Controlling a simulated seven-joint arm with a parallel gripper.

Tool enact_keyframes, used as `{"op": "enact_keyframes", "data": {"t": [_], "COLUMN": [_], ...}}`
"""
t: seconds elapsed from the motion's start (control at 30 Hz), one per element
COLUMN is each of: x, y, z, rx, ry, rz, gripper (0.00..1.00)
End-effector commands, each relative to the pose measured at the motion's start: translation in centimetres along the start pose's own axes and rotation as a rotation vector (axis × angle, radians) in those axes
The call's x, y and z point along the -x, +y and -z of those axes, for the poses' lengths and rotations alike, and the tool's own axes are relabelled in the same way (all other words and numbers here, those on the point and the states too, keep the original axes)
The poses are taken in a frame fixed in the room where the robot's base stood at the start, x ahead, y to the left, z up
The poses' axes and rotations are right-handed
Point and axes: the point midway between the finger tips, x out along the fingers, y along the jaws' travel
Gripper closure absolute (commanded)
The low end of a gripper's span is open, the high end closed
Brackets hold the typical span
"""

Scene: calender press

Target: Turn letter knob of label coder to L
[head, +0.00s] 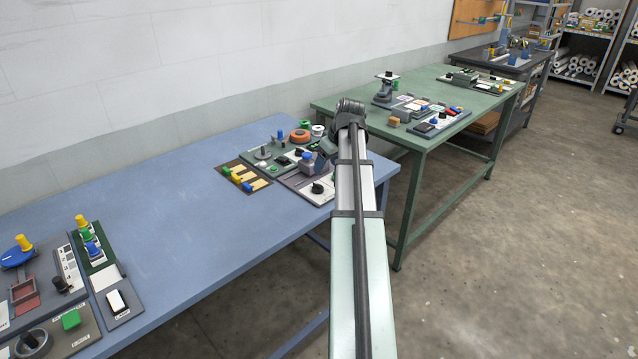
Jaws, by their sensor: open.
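My arm reaches forward from the bottom of the head view to the right end of the blue table. My gripper (318,158) is a small dark shape left of the arm's far end, over a cluster of devices; its fingers are hard to make out and I see nothing held. The arm hides the panel's right side.
A dark green board (256,171) with an orange ring (300,136) adjoins the panel. A brown board with yellow pieces (243,178) lies left. More devices stand at the blue table's near left. The blue table's middle (170,210) is bare. A green table (420,95) stands beyond.

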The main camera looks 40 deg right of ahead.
Motion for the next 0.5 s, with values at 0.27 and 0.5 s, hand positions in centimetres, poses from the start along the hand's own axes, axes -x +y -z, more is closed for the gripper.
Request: {"op": "enact_keyframes", "data": {"t": [0.27,0.5], "x": [-4.7,-8.1], "y": [0.0,0.0], "z": [0.0,0.0], "rx": [-0.001,-0.001], "ry": [-0.001,-0.002], "rz": [0.001,0.002], "gripper": [0.34,0.34]}}
